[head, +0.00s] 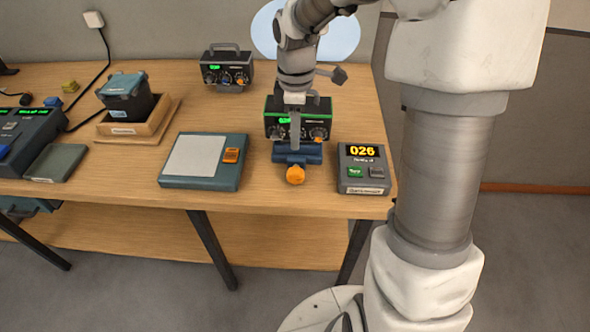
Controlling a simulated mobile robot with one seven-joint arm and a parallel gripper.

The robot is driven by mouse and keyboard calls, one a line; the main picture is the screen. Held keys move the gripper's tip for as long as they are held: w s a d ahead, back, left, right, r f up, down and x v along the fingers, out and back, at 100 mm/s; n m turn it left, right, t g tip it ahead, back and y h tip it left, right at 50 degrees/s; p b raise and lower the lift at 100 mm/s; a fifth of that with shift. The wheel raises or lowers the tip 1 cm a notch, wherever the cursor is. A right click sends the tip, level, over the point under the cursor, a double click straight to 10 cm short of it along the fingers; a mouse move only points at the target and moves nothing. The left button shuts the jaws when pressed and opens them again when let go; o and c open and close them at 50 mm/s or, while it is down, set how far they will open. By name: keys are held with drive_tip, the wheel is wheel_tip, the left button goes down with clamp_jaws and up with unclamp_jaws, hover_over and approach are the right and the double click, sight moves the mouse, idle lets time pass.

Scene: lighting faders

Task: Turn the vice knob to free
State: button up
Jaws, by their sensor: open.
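The vice (312,155) is a small blue block near the front edge of the table, right of centre in the head view. Its orange knob (295,175) faces the front edge. My gripper (294,143) points down from above, in front of a dark box with green trim (318,104) directly behind the vice. My gripper is open, with its fingers seen nearly edge-on. The fingertips appear at or just above the vice, behind the knob and apart from it. Contact with the vice or box cannot be told. My gripper hides part of the box's face.
A grey display unit reading 026 (362,150) stands close right of the vice. A blue-grey scale (195,160) lies to its left. A second dark box (226,75) stands further back. The space before the knob is clear.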

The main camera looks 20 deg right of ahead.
sight(295, 170)
wheel_tip(295, 170, down, 14)
drive_tip(key=shift+r+b, duration=0.25)
drive_tip(key=shift+b, duration=0.55)
drive_tip(key=shift+c, duration=0.3)
clamp_jaws()
